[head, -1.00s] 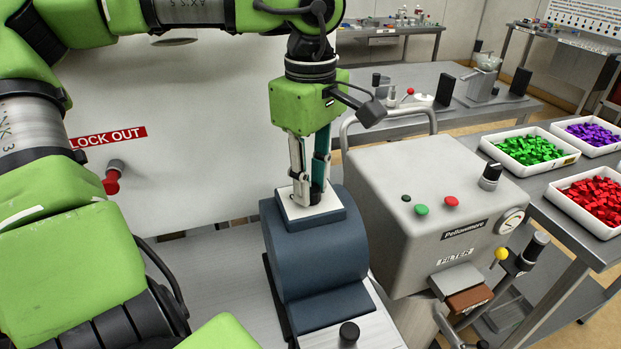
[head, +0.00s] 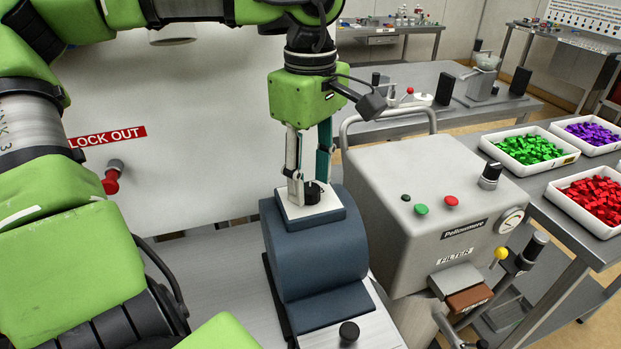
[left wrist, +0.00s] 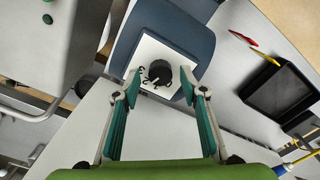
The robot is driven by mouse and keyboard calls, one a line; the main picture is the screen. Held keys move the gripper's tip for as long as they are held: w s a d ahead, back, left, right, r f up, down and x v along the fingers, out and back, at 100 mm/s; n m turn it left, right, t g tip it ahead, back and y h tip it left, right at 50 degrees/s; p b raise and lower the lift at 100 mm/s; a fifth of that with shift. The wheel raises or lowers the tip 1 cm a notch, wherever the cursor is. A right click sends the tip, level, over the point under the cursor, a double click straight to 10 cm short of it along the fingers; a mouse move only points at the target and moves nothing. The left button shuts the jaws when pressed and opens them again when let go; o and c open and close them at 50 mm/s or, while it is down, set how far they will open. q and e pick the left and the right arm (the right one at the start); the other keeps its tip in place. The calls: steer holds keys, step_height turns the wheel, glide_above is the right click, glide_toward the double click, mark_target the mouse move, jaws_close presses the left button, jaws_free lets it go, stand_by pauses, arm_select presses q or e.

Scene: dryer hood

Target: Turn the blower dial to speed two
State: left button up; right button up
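The blower dial (head: 313,193) is a black round knob on a white plate (head: 293,211) on top of the blue-grey blower (head: 313,250). In the wrist view the open left gripper (left wrist: 162,84) shows clear gaps to the knob. The dial's setting cannot be read. My right gripper is out of view.
A grey filter box (head: 405,200) with green and red buttons and a handle stands right of the blower. A smaller black knob (head: 349,332) sits in front. A lock-out panel with a red knob (head: 111,182) is at left. Part trays (head: 587,228) stand far right.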

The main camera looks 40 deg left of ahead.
mark_target(311, 188)
arm_select(q)
step_height(311, 188, up, 11)
steer(key=shift+r, duration=0.15)
steer(key=shift+d, duration=0.1)
stand_by(0.7)
